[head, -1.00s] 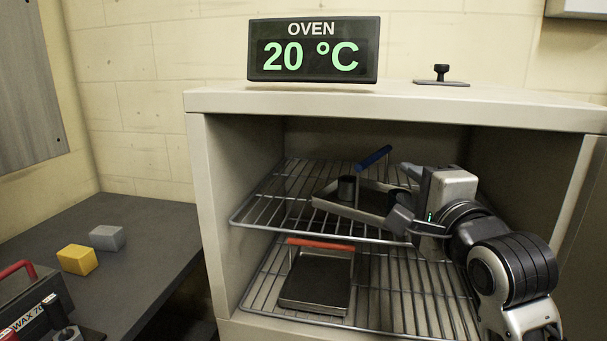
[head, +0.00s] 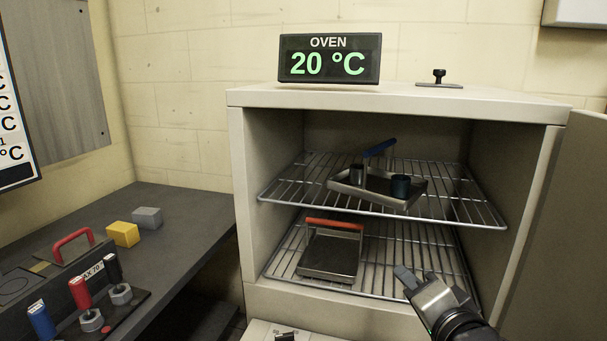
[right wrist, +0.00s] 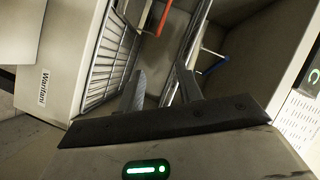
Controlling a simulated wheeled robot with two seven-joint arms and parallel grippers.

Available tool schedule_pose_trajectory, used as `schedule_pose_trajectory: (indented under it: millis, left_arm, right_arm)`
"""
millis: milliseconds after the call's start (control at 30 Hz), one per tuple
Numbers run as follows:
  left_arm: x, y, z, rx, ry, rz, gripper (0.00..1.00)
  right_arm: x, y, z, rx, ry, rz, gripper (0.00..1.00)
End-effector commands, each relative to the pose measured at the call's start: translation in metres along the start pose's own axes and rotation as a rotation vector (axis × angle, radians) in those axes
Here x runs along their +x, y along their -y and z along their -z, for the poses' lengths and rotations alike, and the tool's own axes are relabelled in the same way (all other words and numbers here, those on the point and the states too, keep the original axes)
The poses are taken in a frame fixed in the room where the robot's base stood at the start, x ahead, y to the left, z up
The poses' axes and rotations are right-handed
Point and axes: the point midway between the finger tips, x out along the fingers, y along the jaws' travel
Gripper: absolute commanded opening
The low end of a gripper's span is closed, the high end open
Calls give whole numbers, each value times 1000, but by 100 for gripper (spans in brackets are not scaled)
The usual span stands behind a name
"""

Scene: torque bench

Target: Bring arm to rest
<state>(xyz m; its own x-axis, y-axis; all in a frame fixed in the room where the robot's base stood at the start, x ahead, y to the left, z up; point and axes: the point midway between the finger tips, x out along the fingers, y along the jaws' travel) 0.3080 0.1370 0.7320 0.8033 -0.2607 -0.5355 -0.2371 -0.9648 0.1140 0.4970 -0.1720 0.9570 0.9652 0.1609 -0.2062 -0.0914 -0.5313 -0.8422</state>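My right gripper (head: 418,277) is low in front of the open oven (head: 400,97), right of the lower tray and apart from both trays. In the right wrist view its two fingers (right wrist: 160,88) stand apart with nothing between them. A tray with a red handle (head: 328,256) lies on the lower rack. My left gripper does not show.
The oven door (head: 560,230) stands open at the right. The display (head: 330,60) reads 20 °C. On the dark bench at left are a yellow block (head: 123,234), a grey block (head: 147,218) and a holder with coloured cylinders (head: 79,292). Space before the oven's left half looks clear.

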Motion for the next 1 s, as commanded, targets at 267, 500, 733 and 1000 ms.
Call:
schedule_pose_trajectory:
  millis: [267, 500, 733, 1000]
  left_arm:
    - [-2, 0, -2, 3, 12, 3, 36]
    - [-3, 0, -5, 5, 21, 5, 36]
    - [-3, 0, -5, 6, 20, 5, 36]
    - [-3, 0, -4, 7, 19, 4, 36]
  right_arm:
    - [-49, -115, -105, -500, 200, -108, 36]
    - [-116, -179, -174, -861, 367, -108, 36]
    - [-135, -190, -189, -957, 405, -95, 36]
    - [-134, -190, -189, -956, 405, -96, 36]
